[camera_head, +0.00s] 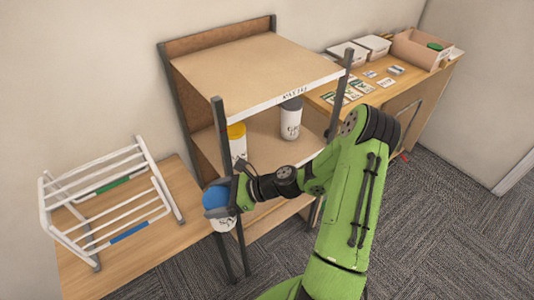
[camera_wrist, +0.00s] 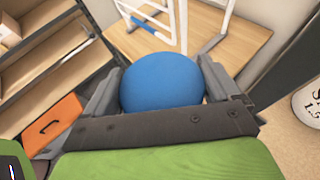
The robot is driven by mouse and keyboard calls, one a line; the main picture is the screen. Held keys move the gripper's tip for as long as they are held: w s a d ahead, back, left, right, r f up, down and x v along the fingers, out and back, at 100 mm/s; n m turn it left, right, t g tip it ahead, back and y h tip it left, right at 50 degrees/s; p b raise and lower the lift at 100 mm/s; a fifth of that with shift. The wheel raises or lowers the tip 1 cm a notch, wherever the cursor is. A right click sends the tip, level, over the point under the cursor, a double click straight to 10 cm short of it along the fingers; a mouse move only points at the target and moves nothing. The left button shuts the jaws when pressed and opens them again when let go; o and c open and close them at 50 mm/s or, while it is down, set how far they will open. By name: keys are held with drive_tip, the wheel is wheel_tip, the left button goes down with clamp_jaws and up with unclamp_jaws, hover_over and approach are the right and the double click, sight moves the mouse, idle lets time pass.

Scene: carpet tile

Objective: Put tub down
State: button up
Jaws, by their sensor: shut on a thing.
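The tub (camera_head: 216,199) has a round blue lid and a white body with dark print. My gripper (camera_head: 231,194) is shut on it and holds it in front of the shelf unit's left front post, near the right edge of the low wooden table (camera_head: 140,258). In the wrist view the blue lid (camera_wrist: 162,82) sits between the two grey fingers of my gripper (camera_wrist: 160,88). The lid hides most of the tub's body there. From the head view I cannot tell how high the tub is above the surfaces below it.
A white rack (camera_head: 110,205) stands on the low table. The shelf unit (camera_head: 250,70) holds a yellow-lidded tub (camera_head: 238,143) and a grey-lidded tub (camera_head: 291,118) on its middle shelf. A desk (camera_head: 408,84) at the right bears white boxes and cards. An orange box (camera_wrist: 55,126) shows in the wrist view.

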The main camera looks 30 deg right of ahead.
drive_tip(key=f+b, duration=0.7)
drive_tip(key=f, duration=0.1)
drive_tip(key=shift+w+a+f+b, duration=0.1)
drive_tip(key=shift+a+f+b, duration=0.05)
drive_tip(key=shift+a+b, duration=0.15)
drive_tip(key=shift+r, duration=0.3)
